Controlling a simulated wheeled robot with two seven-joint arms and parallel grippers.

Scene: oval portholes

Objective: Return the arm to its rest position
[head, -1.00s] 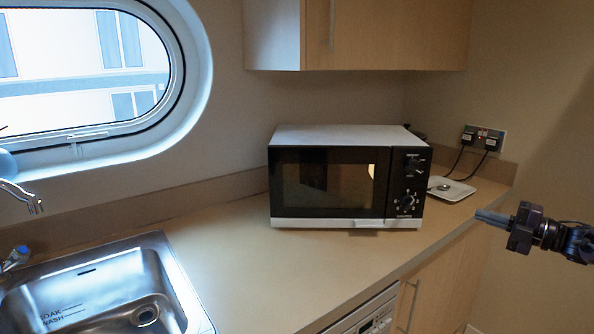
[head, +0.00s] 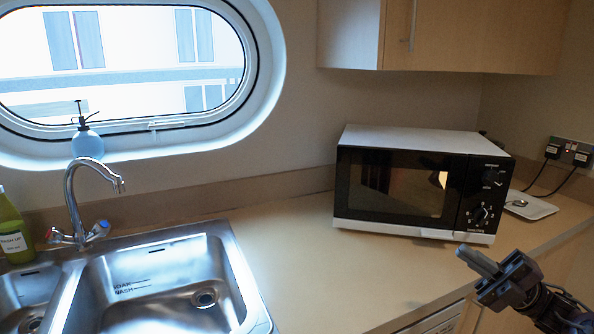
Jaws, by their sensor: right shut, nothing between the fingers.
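My right gripper (head: 478,262) comes in from the lower right corner. Its fingers are together and hold nothing. It is in front of the counter's front edge, below the right end of the microwave in the picture, and looks apart from it. The arm behind it leaves the picture at the bottom right. My left gripper is not in view.
A microwave (head: 400,185) stands shut on the counter (head: 300,240). A white dish (head: 535,207) with a small object on it lies right of it. A sink (head: 165,270) with a tap, a spray bottle (head: 87,143) and a green bottle (head: 12,232) are at left.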

